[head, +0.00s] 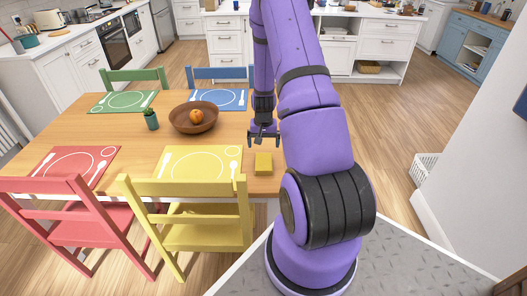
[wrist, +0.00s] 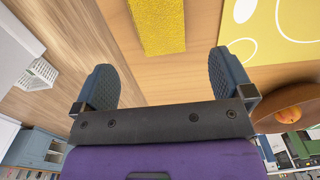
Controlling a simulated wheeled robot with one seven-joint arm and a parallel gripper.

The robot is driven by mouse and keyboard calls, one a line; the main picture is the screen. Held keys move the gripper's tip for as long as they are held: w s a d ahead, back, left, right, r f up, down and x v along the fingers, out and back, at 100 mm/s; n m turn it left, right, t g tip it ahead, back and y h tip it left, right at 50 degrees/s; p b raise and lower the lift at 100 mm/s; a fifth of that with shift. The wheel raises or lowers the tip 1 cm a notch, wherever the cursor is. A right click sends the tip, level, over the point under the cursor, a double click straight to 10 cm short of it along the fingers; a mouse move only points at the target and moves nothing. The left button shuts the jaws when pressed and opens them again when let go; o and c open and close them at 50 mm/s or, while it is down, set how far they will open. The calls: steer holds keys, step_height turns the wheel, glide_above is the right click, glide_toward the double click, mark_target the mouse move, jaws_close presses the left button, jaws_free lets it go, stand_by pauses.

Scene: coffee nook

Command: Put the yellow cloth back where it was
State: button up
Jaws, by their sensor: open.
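The yellow cloth (head: 263,163) is a small folded block lying on the wooden table near its right edge, just right of the yellow placemat. In the wrist view the cloth (wrist: 158,24) shows its rough texture at the top, beyond the fingertips. My gripper (head: 263,144) is above the table on the far side of the cloth, apart from it. In the wrist view my gripper (wrist: 163,75) has its two dark fingers spread wide with nothing between them.
The table (head: 160,120) holds a yellow placemat (head: 190,158), other coloured placemats, a brown bowl (head: 180,122) with an orange fruit, and a small potted plant (head: 151,119). Chairs surround it, including a yellow chair (head: 200,233) at the near side. A white basket (head: 425,170) stands by the right wall.

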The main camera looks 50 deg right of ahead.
steer(key=w+a+r+n+t, duration=0.1)
steer(key=a+r, duration=0.4)
steer(key=r, duration=0.4)
steer(key=a+r+n+t, duration=0.15)
steer(key=a+r, duration=0.35)
steer(key=r, duration=0.5)
steer(key=w+a+r+n, duration=0.1)
steer(key=a+r+n, duration=0.1)
steer(key=a+r, duration=0.55)
steer(key=s+a+r+n+t, duration=0.1)
steer(key=s+a+r+n, duration=0.1)
steer(key=s+a+r, duration=0.4)
steer(key=s+a+r+n+t, duration=0.1)
steer(key=s+a+r+n, duration=0.2)
steer(key=s+a+r, duration=0.4)
steer(key=s+r, duration=0.4)
steer(key=s, duration=0.3)
steer(key=shift+s+a+t, duration=0.2)
steer(key=shift+s+t, duration=0.15)
